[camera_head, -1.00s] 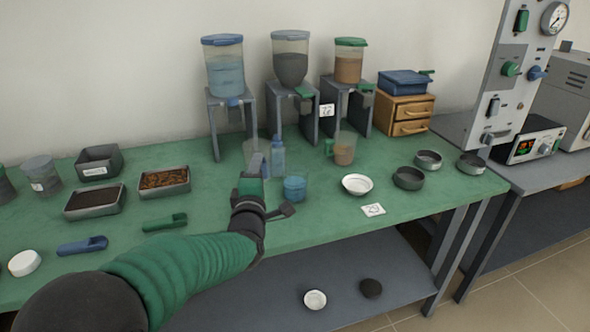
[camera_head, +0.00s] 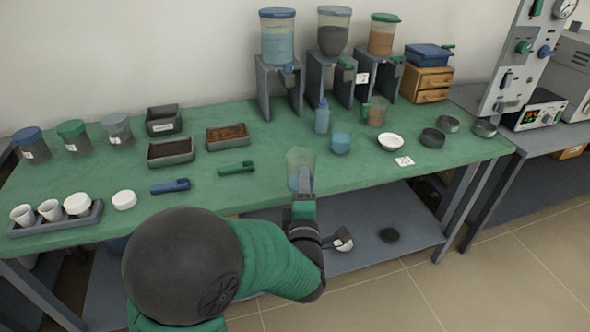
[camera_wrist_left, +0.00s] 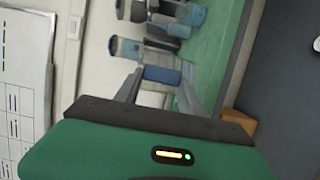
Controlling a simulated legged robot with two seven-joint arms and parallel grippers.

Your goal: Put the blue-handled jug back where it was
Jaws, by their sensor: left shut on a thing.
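The blue-handled jug (camera_head: 300,158) is clear and looks empty. My left gripper (camera_head: 304,188) is shut on its blue handle (camera_wrist_left: 163,75), which shows between the fingers in the left wrist view. In the head view the jug looks upright, over the front part of the green table (camera_head: 262,188); I cannot tell its height above the top. The gripper hides part of its lower side. My right gripper is not in view.
Behind stand a blue bottle (camera_head: 322,118), a blue cup (camera_head: 341,143) and a green-handled jug (camera_head: 377,112) with brown contents. A green scoop (camera_head: 237,168) and a blue scoop (camera_head: 170,186) lie left. Dispensers on stands (camera_head: 262,90) are at the back. Bare tabletop lies left of the bottle.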

